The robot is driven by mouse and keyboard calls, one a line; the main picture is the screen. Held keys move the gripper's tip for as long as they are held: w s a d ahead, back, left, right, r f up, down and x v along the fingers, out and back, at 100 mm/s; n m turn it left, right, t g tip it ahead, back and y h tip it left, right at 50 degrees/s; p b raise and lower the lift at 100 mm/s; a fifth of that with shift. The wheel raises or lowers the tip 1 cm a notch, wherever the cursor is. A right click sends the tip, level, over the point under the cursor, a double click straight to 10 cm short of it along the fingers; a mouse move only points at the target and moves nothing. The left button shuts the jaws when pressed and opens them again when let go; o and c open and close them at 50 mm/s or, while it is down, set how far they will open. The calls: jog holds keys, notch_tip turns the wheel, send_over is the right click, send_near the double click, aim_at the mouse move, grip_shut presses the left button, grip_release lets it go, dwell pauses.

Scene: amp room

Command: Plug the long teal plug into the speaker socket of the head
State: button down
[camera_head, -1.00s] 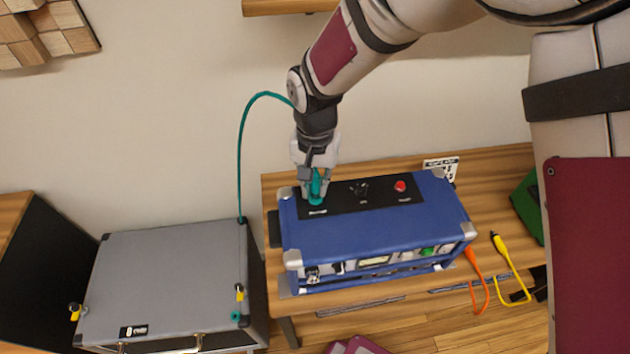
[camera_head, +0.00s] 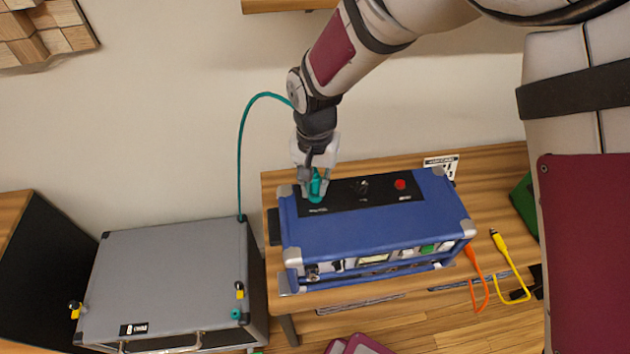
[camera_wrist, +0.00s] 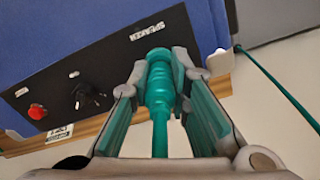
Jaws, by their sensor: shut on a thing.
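The long teal plug (camera_wrist: 160,88) is between the fingers of my gripper (camera_wrist: 166,75), which is shut on it. In the head view my gripper (camera_head: 314,184) points down at the left end of the black panel on top of the blue head (camera_head: 390,220), with the teal plug (camera_head: 315,190) upright in it. The plug's tip meets the panel beside a white label (camera_wrist: 147,31). The speaker socket is hidden under the plug, so I cannot tell how deep the tip sits. The teal cable (camera_head: 240,150) arcs left to the grey cabinet.
The grey cabinet (camera_head: 170,270) stands left of the head. The panel also has a black knob (camera_head: 362,187) and a red button (camera_head: 400,184). Yellow (camera_head: 510,262) and orange (camera_head: 474,262) cables hang at the right. The wooden bench (camera_head: 490,165) lies under the head.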

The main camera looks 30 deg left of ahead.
jog(key=c, duration=1.4)
grip_release()
